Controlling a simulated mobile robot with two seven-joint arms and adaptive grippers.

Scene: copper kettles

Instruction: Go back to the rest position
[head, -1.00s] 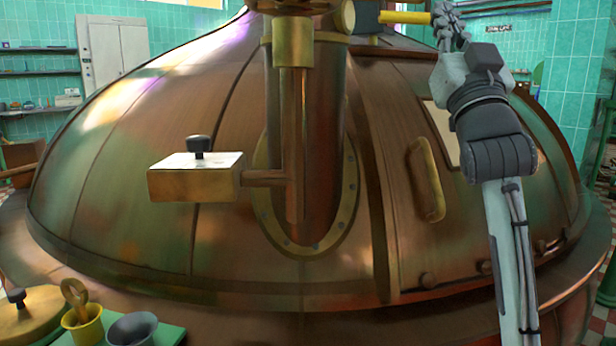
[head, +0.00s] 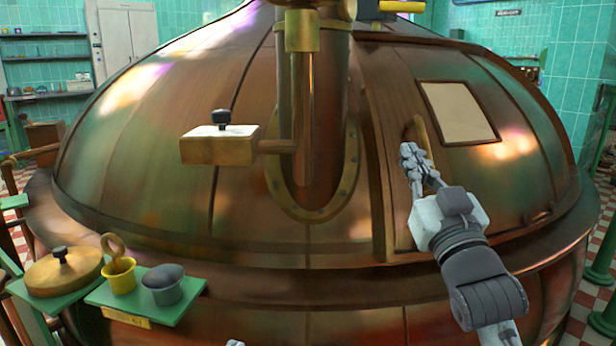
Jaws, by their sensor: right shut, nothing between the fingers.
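My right gripper (head: 411,152) is shut and empty. It is in front of the copper kettle's hatch and overlaps the brass hatch handle (head: 415,127) in the picture; I cannot tell if they touch. Its arm comes up from the bottom right. Only a small pale piece of what looks like my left gripper (head: 235,343) shows at the bottom edge, so its jaws cannot be read. The large copper kettle (head: 160,150) fills the middle of the view. A yellow lever (head: 402,6) is at the top, apart from the gripper.
A brass box with a black knob (head: 218,150) juts out from the kettle's central pipe (head: 322,110).

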